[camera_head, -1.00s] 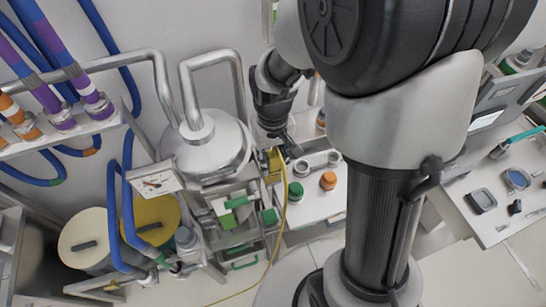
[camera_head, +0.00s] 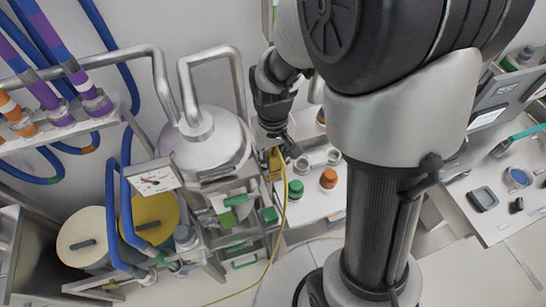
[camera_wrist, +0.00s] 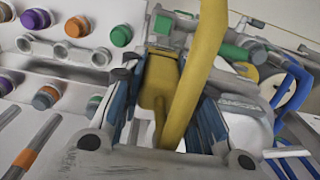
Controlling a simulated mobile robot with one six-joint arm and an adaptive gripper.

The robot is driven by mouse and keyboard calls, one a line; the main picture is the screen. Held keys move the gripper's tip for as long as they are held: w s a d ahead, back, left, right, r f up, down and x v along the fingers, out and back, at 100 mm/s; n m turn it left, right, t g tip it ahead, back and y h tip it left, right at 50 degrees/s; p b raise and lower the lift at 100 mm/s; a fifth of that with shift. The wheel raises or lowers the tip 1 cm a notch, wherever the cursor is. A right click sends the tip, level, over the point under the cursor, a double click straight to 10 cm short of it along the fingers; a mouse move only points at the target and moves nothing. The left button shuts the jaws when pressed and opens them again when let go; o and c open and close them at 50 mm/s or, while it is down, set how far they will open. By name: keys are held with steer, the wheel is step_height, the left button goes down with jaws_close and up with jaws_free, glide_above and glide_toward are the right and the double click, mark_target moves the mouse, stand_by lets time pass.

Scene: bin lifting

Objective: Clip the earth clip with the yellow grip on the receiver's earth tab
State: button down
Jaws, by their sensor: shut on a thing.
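The steel receiver (camera_head: 203,150) is a domed vessel with a bent pipe on top, left of my gripper in the head view. My gripper (camera_head: 277,147) points down close to the receiver's right side. It is shut on the earth clip's yellow grip (camera_head: 272,163). In the wrist view the yellow grip (camera_wrist: 160,82) sits between my two fingers (camera_wrist: 165,115), and its thick yellow cable (camera_wrist: 201,62) passes close in front. The clip's jaws and the earth tab cannot be made out, so I cannot tell whether they touch.
The yellow cable runs down to the floor. A white bench with green (camera_head: 296,190) and orange (camera_head: 328,179) caps stands right of the gripper. Blue hoses (camera_head: 112,210), a gauge (camera_head: 154,177) and green-handled valves (camera_head: 237,200) crowd the left. A table with tools (camera_head: 482,198) is far right.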

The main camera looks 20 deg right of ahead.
steer(key=shift+f, duration=0.15)
steer(key=shift+f+b, duration=0.35)
steer(key=shift+b, duration=0.1)
stand_by(0.6)
steer(key=c, duration=1.1)
jaws_free()
steer(key=shift+r, duration=0.1)
step_height(320, 180, up, 12)
steer(key=shift+f, duration=0.1)
